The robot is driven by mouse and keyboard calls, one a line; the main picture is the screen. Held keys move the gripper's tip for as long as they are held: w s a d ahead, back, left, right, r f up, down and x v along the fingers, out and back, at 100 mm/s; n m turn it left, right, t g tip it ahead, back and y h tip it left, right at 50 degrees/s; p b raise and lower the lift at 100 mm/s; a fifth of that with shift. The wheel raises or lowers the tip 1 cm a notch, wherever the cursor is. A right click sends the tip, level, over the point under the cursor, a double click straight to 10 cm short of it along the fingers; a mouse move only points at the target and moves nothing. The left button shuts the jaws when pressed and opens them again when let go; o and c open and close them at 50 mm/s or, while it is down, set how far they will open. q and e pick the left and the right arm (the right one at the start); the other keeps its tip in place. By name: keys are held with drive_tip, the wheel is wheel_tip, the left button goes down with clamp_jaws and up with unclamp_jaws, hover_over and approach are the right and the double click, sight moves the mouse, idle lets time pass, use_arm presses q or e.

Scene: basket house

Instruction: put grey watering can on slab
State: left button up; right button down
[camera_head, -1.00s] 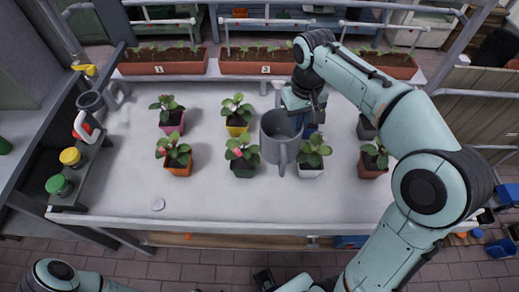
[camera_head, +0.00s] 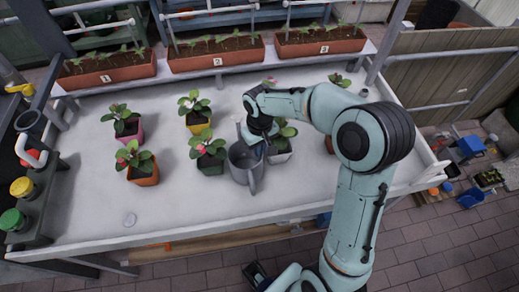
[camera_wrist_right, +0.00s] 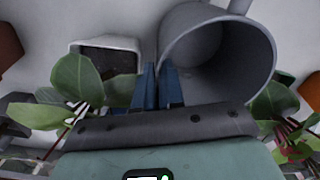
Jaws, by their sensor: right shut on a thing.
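The grey watering can (camera_head: 241,168) is upright at the pale table, between a dark green pot and a white pot. It also fills the top right of the right wrist view (camera_wrist_right: 205,50). My right gripper (camera_head: 263,146) is shut on the can's rim wall, at its right side. Its blue fingertips (camera_wrist_right: 164,84) show close together at the can's edge in the wrist view. I cannot tell whether the can's base touches the table. The pale table top (camera_head: 190,210) is the only slab-like surface I can make out.
Potted plants crowd the can: a green pot (camera_head: 210,166) at left, a white pot (camera_head: 279,156) at right. Planter boxes (camera_head: 215,58) line the back. A side shelf with jars (camera_head: 22,188) stands at left. The table's front middle is fairly clear.

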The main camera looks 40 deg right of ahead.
drive_tip(key=shift+f, duration=0.45)
drive_tip(key=shift+f, duration=0.1)
drive_tip(key=c, duration=1.5)
unclamp_jaws()
drive_tip(key=shift+f, duration=0.1)
drive_tip(key=shift+c, duration=0.2)
